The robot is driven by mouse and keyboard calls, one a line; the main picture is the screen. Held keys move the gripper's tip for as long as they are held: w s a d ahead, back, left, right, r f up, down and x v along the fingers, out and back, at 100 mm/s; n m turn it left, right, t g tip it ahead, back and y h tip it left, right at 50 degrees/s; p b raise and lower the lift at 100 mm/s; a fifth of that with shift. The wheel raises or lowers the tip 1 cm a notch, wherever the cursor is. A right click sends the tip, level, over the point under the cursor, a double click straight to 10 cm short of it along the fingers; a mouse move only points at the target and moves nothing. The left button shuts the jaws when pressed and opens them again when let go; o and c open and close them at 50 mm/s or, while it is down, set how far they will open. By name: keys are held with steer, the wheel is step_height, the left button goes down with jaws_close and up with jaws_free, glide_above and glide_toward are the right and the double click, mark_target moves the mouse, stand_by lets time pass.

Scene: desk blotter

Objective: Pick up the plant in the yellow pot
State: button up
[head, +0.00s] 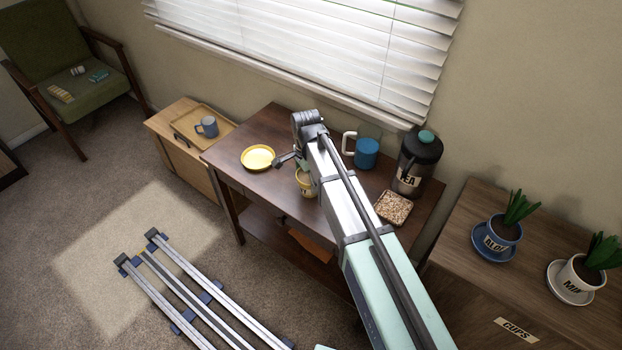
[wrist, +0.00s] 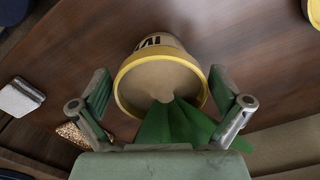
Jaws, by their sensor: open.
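The yellow pot (head: 305,187) stands on the dark wooden table, partly hidden behind my arm in the head view. In the wrist view the yellow-rimmed pot (wrist: 126,92) shows lettering on its side and brown soil. The plant's green leaves (wrist: 175,124) extend toward my gripper's palm, which hides part of them. My gripper (wrist: 160,88) is open, with one finger on each side of the pot and plant. I cannot tell whether either finger touches. In the head view my gripper (head: 288,161) is mostly hidden by my arm.
A yellow saucer (head: 258,157) lies left of the pot. Other potted plants (head: 497,236) stand on the right cabinet.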

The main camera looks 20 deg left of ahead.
steer(key=c, duration=1.2)
steer(key=shift+c, duration=0.2)
steer(key=shift+r, duration=0.15)
